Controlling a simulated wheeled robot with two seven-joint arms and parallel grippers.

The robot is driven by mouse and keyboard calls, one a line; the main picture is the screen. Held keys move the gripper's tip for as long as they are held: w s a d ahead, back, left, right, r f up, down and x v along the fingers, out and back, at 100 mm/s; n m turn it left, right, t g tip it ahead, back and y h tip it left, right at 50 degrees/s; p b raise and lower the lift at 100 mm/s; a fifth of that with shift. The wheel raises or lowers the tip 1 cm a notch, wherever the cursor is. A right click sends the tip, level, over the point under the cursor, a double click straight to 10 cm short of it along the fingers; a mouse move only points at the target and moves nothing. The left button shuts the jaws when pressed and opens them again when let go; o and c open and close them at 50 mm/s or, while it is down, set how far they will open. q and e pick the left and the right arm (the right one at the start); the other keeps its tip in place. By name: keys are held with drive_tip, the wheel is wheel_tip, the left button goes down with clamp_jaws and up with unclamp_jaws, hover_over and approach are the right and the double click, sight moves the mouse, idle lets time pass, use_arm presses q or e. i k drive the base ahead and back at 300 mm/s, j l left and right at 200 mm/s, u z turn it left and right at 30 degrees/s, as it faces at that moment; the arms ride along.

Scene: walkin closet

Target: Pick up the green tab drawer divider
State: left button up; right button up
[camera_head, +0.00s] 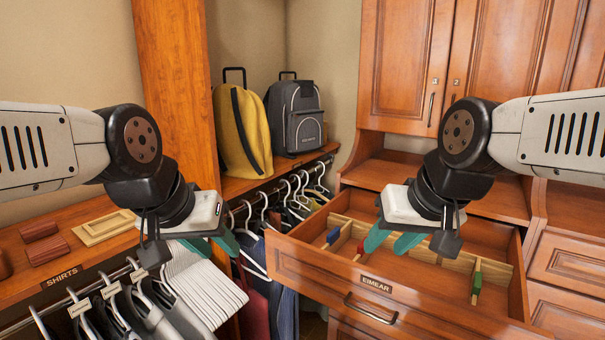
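The green tab drawer divider (477,280) stands at the right part of the open wooden drawer (330,262), whose front is labelled EIMEAR. A blue tab (333,236) and a red tab (360,248) show further left in the drawer. My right gripper (391,243) is over the drawer, left of the green tab and apart from it, with its teal fingers spread and empty. My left gripper (212,245) is over the hanging clothes, with its teal fingers spread and empty.
A light wooden partition (425,254) runs along the drawer. Clothes on hangers (205,290) fill the space left of the drawer. A yellow bag (241,130) and a grey backpack (295,118) stand on a shelf behind. Cabinets (406,65) rise behind the drawer.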

sight(475, 289)
drive_tip(key=z, duration=1.45)
